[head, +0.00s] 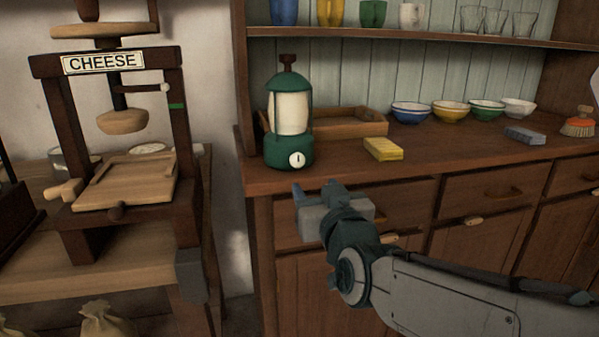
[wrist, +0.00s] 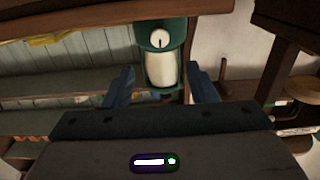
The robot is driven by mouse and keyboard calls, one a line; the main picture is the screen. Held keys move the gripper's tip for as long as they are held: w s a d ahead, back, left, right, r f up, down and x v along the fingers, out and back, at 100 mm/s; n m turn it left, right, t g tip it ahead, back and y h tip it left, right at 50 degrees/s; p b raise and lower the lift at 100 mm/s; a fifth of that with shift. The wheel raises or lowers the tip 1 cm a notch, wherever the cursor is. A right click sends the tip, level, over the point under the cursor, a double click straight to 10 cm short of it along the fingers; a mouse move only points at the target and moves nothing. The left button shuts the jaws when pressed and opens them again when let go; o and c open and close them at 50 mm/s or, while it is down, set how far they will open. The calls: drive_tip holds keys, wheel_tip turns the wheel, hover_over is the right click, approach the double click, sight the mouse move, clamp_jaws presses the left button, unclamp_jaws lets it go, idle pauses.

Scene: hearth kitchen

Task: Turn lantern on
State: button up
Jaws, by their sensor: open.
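The lantern (head: 290,120) is green with a pale cylindrical globe and stands upright on the left end of the wooden counter. A white round knob (head: 296,159) with a dark mark sits on the front of its base. In the wrist view the lantern (wrist: 161,68) appears upside down, with its knob (wrist: 160,39) toward the top. My gripper (head: 312,192) is in front of and below the lantern, near the counter's front edge, apart from it. In the wrist view my gripper's two fingers (wrist: 163,85) are spread wide with nothing between them. The globe looks unlit.
A wooden tray (head: 350,124) sits behind the lantern. A yellow sponge (head: 383,149) lies to its right. Several bowls (head: 450,111) line the back of the counter (head: 440,150). A cheese press (head: 185,150) stands left on a separate table. A shelf (head: 420,38) runs above.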

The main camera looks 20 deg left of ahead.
sight(298, 162)
drive_tip(key=b+x, duration=0.2)
drive_tip(key=x, duration=1.1)
drive_tip(key=shift+d, duration=0.1)
drive_tip(key=c, duration=1)
